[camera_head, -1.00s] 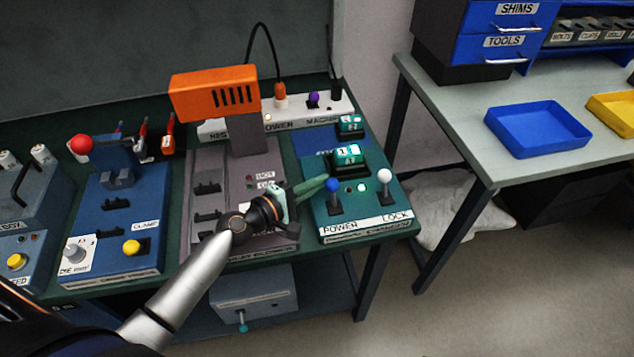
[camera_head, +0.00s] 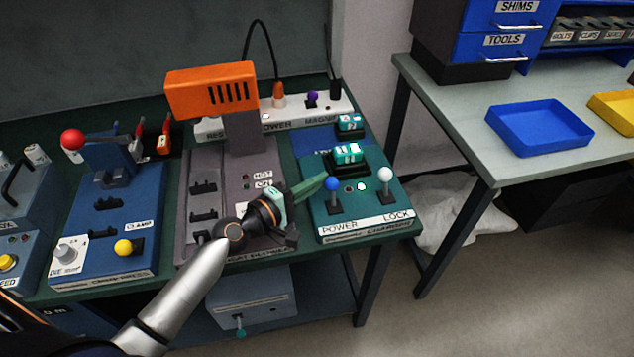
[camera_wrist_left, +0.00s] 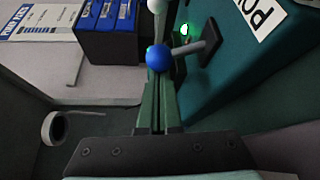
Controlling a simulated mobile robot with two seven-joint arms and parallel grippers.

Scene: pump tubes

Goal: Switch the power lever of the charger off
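The charger (camera_head: 318,215) is a green box at the right end of the bench, with POWER and LOCK printed along its front. The POWER lever (camera_head: 331,185) has a blue knob on a grey stem standing up from its slot. The LOCK lever (camera_head: 385,175) has a white knob. My left gripper (camera_head: 324,178) has its green fingers together, pointing at the blue knob from the left. In the left wrist view the blue knob (camera_wrist_left: 157,58) is right at the fingertips (camera_wrist_left: 158,80); I cannot tell whether they touch. A green light (camera_wrist_left: 184,30) glows beside the lever. My right gripper is not in view.
A grey heat blower with an orange head (camera_head: 211,90) stands left of the charger, under my left wrist. A blue clamp press (camera_head: 110,240) is further left. A white power strip (camera_head: 335,105) lies behind. A gap separates the side table (camera_head: 470,130) on the right.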

